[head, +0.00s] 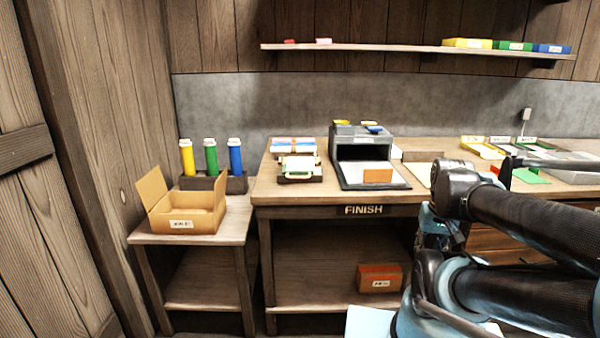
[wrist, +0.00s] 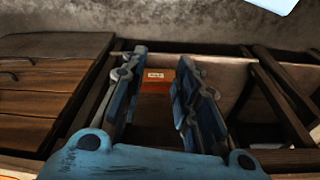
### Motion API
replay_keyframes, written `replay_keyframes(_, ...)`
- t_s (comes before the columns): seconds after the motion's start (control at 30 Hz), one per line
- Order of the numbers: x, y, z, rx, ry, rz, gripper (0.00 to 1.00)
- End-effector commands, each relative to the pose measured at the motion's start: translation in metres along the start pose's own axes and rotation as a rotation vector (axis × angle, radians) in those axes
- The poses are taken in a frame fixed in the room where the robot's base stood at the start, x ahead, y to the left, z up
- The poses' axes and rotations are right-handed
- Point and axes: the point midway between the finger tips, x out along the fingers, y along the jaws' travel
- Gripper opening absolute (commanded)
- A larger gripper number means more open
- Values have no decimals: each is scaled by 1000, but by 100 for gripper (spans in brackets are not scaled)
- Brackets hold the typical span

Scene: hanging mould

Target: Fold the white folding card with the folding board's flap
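My gripper (wrist: 163,58) shows in the wrist view with its two fingers apart and nothing between them. In the head view my dark and blue arm fills the right side, and I cannot make out the fingertips. A pale flat sheet or board (head: 418,172) lies on the bench, partly hidden behind my arm. I cannot tell whether it is the folding board or the white card. No flap or white folding card can be clearly made out. The wrist view shows only the bench's lower part, with no card.
An orange labelled box (head: 380,278) stands on the bench's lower shelf, also in the wrist view (wrist: 156,86). A grey open-fronted unit (head: 352,131) stands above the FINISH label (head: 364,210). An open cardboard box (head: 180,222) and bottles (head: 211,156) occupy the left side table.

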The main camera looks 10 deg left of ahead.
Motion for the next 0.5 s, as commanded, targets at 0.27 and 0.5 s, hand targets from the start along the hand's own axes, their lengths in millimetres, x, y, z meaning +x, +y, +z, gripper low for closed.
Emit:
replay_keyframes(0.27, -32, -12, -20, -128, 9, -5, 29)
replay_keyframes(0.5, -92, -52, -90, -465, 6, -16, 29)
